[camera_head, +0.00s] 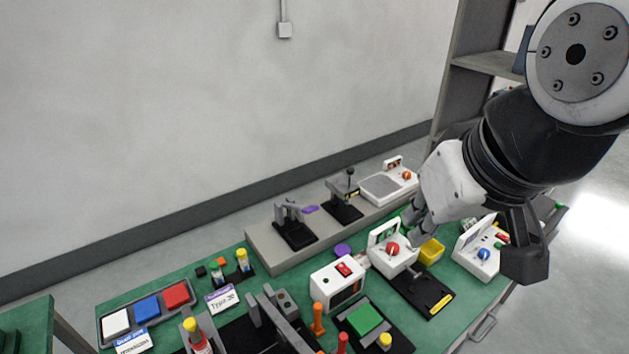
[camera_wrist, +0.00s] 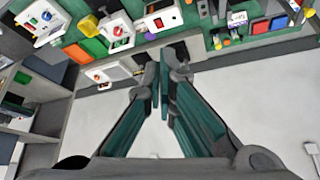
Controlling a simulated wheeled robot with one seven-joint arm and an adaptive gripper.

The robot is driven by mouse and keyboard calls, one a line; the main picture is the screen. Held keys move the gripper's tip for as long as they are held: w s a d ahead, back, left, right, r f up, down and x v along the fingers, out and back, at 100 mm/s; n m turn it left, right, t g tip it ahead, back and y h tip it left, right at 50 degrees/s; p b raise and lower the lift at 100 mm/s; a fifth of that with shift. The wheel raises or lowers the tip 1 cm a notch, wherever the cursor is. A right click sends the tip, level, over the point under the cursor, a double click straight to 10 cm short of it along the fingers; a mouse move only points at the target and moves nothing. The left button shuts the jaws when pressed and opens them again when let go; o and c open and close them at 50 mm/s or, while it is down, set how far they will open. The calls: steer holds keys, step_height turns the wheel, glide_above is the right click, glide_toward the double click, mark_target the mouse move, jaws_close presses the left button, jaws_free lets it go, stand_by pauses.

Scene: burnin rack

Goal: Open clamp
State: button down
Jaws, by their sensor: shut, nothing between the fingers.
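My gripper (camera_head: 411,217) is shut and empty, pointing down over the back right of the bench in the head view. Its fingers fill the middle of the wrist view (camera_wrist: 163,85). Several clamp-like fixtures stand there, and I cannot tell which one is the task's clamp. A grey one on a black base (camera_head: 295,229) stands on the raised grey shelf, left of my gripper. A black-knobbed lever fixture (camera_head: 345,194) stands behind it. Another grey one (camera_head: 268,310) is at the front, cut by the frame edge. A black plate with a yellow label (camera_head: 427,292) lies right of centre.
White boxes with a red knob (camera_head: 391,249) and a blue knob (camera_head: 485,254) stand close to my gripper. A yellow bin (camera_head: 431,251) is beside them. A tray of coloured blocks (camera_head: 148,309) lies at the left. The wall (camera_head: 200,120) is behind the bench.

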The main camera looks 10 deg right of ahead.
stand_by(0.3)
steer(key=c, duration=1.6)
jaws_free()
steer(key=shift+w+f, duration=0.1)
steer(key=shift+w, duration=0.1)
steer(key=shift+o, duration=1.2)
steer(key=w+f+n+g, duration=0.2)
steer(key=w+f, duration=0.2)
steer(key=w, duration=0.1)
steer(key=shift+a+f, duration=0.15)
steer(key=shift+f, duration=0.05)
steer(key=n+g+h+p, duration=0.1)
steer(key=n+g+h, duration=0.2)
steer(key=n+g, duration=0.4)
glide_above(385, 337)
steer(key=w+a, duration=0.4)
step_height(385, 337, down, 25)
steer(key=x, duration=0.4)
steer(key=p+x, duration=0.1)
steer(key=x, duration=0.4)
steer(key=p+x, duration=0.1)
steer(key=x, duration=0.4)
steer(key=shift+w+f, duration=0.2)
steer(key=shift+f, duration=0.1)
jaws_close()
